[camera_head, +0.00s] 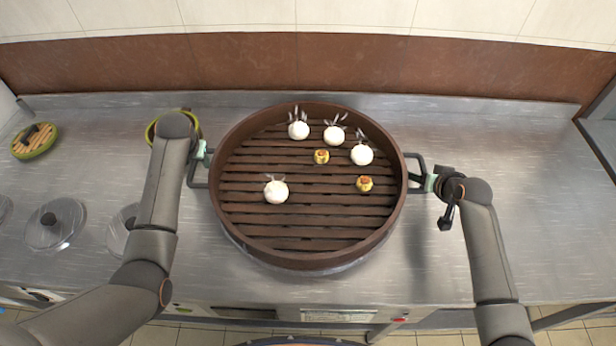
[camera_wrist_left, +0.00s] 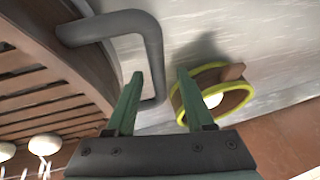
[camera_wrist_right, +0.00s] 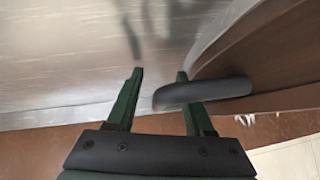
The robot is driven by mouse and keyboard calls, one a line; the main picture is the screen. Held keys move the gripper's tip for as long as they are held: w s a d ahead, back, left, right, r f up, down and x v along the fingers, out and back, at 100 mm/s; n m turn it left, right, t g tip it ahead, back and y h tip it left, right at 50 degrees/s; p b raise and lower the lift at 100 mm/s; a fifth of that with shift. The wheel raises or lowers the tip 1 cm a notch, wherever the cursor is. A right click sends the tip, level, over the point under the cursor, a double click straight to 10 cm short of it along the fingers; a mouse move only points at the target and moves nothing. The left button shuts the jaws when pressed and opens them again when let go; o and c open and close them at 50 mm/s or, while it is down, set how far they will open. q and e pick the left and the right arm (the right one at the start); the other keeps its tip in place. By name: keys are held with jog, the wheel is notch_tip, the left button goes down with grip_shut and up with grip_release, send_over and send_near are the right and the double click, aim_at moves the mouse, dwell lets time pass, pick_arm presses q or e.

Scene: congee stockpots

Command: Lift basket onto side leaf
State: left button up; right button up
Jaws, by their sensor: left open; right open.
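The round brown basket (camera_head: 307,258) sits level in the middle of the steel counter, with a grey rim showing under its front edge. It holds several white buns and two small yellow dumplings on slats. My left gripper (camera_head: 204,156) is open at the basket's left handle (camera_head: 192,176); in the left wrist view the handle (camera_wrist_left: 154,58) bends in between the open fingers. My right gripper (camera_head: 430,182) is open at the right handle (camera_head: 411,174); in the right wrist view this handle (camera_wrist_right: 215,90) crosses one finger, its end between the fingers. I cannot tell whether the fingers touch either handle.
A small yellow-green rimmed basket (camera_head: 152,133) stands behind my left arm, near the left handle. The counter right of the basket (camera_head: 530,190) is clear. A dark-framed surface (camera_head: 603,118) shows at the right edge.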

pick_arm(q)
jog(key=shift+c, duration=0.2)
pick_arm(e)
jog(key=shift+c, duration=0.3)
pick_arm(q)
grip_shut()
pick_arm(e)
grip_shut()
dwell(0.6)
pick_arm(q)
jog(key=shift+w+r, duration=0.15)
jog(key=shift+r, duration=0.1)
pick_arm(e)
jog(key=shift+w+r, duration=0.15)
jog(key=shift+r, duration=0.1)
